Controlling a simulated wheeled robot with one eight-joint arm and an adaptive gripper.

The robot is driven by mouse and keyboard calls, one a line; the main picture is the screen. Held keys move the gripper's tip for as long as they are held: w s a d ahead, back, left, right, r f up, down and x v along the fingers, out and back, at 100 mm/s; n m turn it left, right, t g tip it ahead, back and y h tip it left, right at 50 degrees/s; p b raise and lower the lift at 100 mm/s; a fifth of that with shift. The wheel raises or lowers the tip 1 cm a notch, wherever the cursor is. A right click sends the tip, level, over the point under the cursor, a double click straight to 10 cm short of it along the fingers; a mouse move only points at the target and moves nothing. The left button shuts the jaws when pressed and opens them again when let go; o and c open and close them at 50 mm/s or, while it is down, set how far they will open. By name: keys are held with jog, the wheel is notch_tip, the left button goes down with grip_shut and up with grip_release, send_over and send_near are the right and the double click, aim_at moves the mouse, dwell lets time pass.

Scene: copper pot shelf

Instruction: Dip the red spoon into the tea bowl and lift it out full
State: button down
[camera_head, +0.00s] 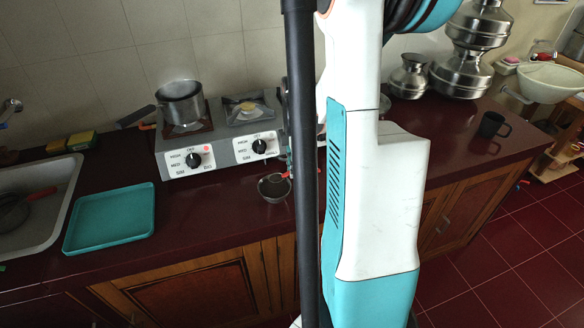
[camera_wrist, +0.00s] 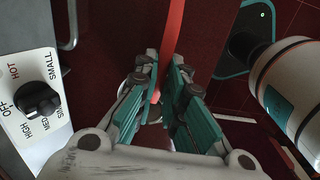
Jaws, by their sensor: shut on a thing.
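My gripper (camera_wrist: 163,88) is shut on the red spoon (camera_wrist: 173,38) in the wrist view. The spoon's handle is a long red strip that runs from between the fingers up to the top edge of the picture. I cannot make out the spoon's scoop. In the head view a small dark bowl (camera_head: 272,190), which looks like the tea bowl, is at the counter's front edge in front of the stove. A small red bit of the spoon (camera_head: 286,175) shows at its upper right rim. I cannot tell whether the spoon is inside. My arm hides most of the gripper there.
The two-burner stove (camera_head: 222,150) stands behind the bowl, with a steaming pot (camera_head: 181,104) on its left burner. A teal tray (camera_head: 112,218) lies to the left, beside the sink (camera_head: 40,220). A dark mug (camera_head: 491,126) and metal pots (camera_head: 462,75) stand to the right.

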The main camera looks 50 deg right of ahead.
jog(key=shift+s+d, duration=0.25)
jog(key=shift+d, duration=0.05)
jog(key=shift+w+a, duration=0.95)
jog(key=shift+a, duration=0.25)
jog(key=shift+s+d+b, duration=0.3)
jog(key=shift+s+d, duration=0.65)
jog(key=shift+d, duration=0.25)
jog(key=shift+w+a, duration=0.1)
jog(key=shift+w+a, duration=0.4)
jog(key=shift+a, duration=0.15)
